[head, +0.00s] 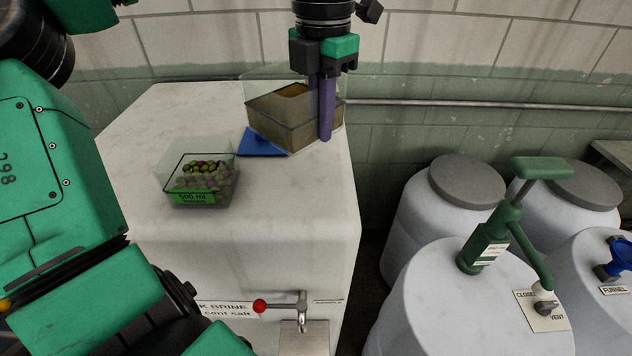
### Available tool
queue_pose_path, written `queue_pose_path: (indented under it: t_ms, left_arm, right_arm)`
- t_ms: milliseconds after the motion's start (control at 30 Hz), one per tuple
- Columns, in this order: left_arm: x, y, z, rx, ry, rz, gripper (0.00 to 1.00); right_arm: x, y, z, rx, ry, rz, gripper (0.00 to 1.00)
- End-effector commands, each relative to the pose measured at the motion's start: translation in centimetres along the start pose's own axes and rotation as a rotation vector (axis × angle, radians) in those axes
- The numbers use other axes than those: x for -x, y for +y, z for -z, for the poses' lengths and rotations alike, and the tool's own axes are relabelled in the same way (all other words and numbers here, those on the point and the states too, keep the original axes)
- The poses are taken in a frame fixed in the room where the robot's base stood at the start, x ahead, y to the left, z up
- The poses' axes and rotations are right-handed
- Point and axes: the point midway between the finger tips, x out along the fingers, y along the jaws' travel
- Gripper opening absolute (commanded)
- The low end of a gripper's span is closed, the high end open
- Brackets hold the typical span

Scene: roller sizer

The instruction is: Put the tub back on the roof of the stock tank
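The white stock tank (290,205) stands left of centre with a flat roof. A clear tub (268,124) of murky brown liquid is over the back right of the roof, partly over a blue mat (262,146). I cannot tell whether its base touches. My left gripper (322,125) comes down from above with its purple fingers close together on the tub's front right wall. One finger is outside; the other is inside, its tip hidden by the liquid. The gripper looks shut on that wall. My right gripper is not in view.
A clear box of olives (200,180), labelled 500 ml, sits at the roof's front left. A red-knobbed tap (300,308) is on the tank's front. A pipe (440,103) runs along the wall.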

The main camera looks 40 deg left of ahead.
Motion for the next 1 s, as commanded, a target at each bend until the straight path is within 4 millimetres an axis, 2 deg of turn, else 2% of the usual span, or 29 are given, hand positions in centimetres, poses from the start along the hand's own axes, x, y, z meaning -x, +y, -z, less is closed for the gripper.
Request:
queue_pose_path:
  t_ms: [133,300,500,667,867,967,1000]
  left_arm:
    - [-4.0,0.0,0.0,-0.001,0.003,0.003,0.00]
    - [-8.1,0.0,0.0,-0.001,0.001,0.001,0.00]
    - [-10.7,0.0,0.0,0.000,0.000,0.001,0.00]
    - [-13.3,0.0,-0.1,0.001,-0.001,0.001,0.00]
    - [-13.8,0.1,-0.1,0.001,-0.004,-0.001,0.00]
    - [-13.9,0.1,0.0,0.001,-0.001,-0.001,0.32]
    - [-13.9,0.1,0.0,0.001,-0.001,-0.001,0.35]
  right_arm:
    - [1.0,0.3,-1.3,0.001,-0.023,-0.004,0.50]
    - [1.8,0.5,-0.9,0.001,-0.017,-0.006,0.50]
    - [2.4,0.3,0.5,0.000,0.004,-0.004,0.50]
    - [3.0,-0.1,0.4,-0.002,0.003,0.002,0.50]
    - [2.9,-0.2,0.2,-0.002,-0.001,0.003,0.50]
    - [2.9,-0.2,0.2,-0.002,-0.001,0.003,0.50]
    - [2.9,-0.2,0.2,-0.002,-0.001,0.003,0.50]
